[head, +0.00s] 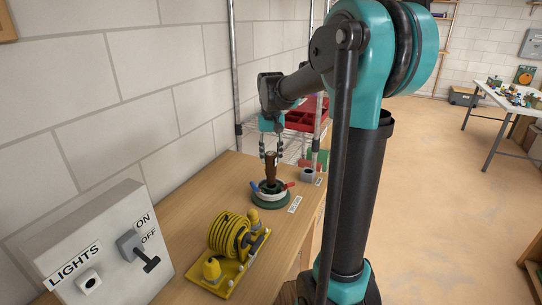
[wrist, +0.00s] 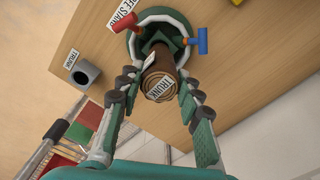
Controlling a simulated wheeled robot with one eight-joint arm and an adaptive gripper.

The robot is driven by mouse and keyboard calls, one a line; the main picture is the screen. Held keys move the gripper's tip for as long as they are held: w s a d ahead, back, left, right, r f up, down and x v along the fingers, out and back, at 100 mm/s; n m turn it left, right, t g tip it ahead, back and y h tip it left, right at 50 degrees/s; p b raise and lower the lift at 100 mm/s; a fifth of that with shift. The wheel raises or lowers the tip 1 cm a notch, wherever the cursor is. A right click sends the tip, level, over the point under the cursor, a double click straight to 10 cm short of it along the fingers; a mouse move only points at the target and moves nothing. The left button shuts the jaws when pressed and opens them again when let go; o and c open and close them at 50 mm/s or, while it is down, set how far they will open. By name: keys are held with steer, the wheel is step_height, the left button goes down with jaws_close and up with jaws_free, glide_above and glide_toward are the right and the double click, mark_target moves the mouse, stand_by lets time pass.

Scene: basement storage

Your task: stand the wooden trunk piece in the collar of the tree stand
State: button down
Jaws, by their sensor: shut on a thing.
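The wooden trunk piece (head: 270,168) is a brown upright cylinder with a "TRUNK" label, seen from its top end in the wrist view (wrist: 161,82). My gripper (head: 271,153) is shut on its upper part, with one finger on each side in the wrist view (wrist: 160,92). The tree stand (head: 271,202) is a green and white round base with a red and a blue handle. It also shows in the wrist view (wrist: 178,14). The trunk's lower end is over or in the middle of the stand; the collar is largely hidden, so I cannot tell how deep it sits.
A grey block with an empty hole (head: 308,174) stands right of the stand, by a "TRUNK" label. A yellow cable reel (head: 232,236) and a grey light-switch box (head: 98,250) stand nearer on the wooden bench (head: 190,205). A wire shelf with red bins (head: 305,115) is behind.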

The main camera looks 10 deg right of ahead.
mark_target(271, 166)
steer(key=shift+f, duration=2.55)
steer(key=c, duration=1)
jaws_free()
steer(key=shift+o, duration=0.2)
steer(key=shift+r, duration=0.1)
step_height(271, 166, up, 12)
steer(key=shift+f, duration=0.1)
